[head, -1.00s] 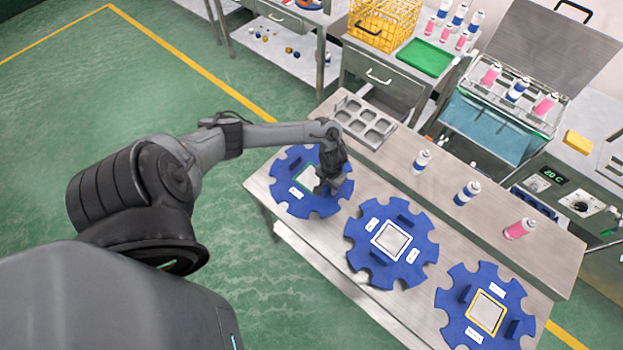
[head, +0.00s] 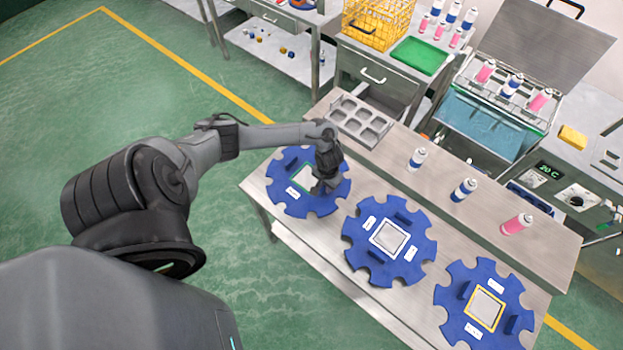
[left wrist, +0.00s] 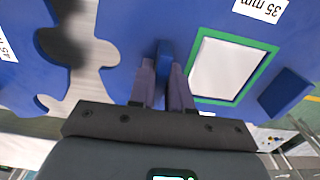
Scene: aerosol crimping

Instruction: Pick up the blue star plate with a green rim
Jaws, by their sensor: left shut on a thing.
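The blue star plate with a green rim (head: 287,199) lies at the left end of the steel table, its green-rimmed square partly behind my gripper. In the left wrist view the green-rimmed plate (left wrist: 205,18) fills much of the picture, with a "35 mm" label and a raised blue block at right. My left gripper (head: 325,185) is over its right part; in the left wrist view its fingers (left wrist: 165,85) are shut on a raised blue handle of the plate. The plate appears to rest on the table. My right gripper is not in view.
A white-rimmed star plate (head: 365,243) and a yellow-rimmed one (head: 458,303) lie to the right on the same table (head: 425,215). A grey compartment tray (head: 345,110) is behind the gripper. Several spray cans, such as a pink one (head: 516,225), stand along the back.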

